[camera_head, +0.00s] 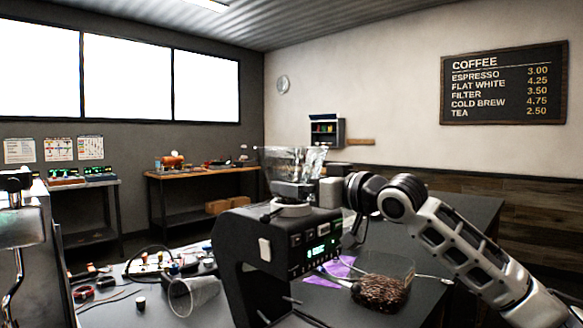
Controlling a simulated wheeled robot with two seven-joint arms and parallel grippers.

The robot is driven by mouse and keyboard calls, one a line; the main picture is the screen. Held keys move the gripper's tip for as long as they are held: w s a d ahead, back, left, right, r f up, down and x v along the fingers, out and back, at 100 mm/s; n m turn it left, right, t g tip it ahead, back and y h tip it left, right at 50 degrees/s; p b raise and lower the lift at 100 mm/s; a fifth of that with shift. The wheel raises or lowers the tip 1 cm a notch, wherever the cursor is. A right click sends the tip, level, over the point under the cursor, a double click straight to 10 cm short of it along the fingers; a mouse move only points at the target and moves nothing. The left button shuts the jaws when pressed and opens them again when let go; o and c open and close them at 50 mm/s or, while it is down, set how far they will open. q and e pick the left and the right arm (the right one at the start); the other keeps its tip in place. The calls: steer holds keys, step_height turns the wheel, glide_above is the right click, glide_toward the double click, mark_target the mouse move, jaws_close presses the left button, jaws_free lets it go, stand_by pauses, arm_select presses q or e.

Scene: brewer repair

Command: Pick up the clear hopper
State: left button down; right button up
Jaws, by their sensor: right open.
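The clear hopper (291,160) is a transparent, wide-topped container. It sits upright on the white collar (290,208) on top of the black grinder (262,238), which has a lit green display. My right gripper (312,190) reaches in from the right at the height of the hopper's lower part. It is open; its fingers are close to the hopper, but I cannot tell whether they touch it or sit around it. My left gripper is not in view.
On the counter (160,308), a clear cup (192,295) lies tipped left of the grinder, among cables and small parts. A brown clump of beans (380,292) and a purple cloth (336,270) lie to its right. A metal machine (22,240) stands at the left edge.

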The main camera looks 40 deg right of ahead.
steer(key=shift+w+r+p, duration=0.2)
steer(key=shift+w+p, duration=0.25)
steer(key=shift+w, duration=0.35)
steer(key=shift+w+f, duration=0.2)
steer(key=shift+w, duration=0.05)
steer(key=shift+a, duration=0.1)
steer(key=c, duration=0.8)
steer(key=shift+r, duration=0.2)
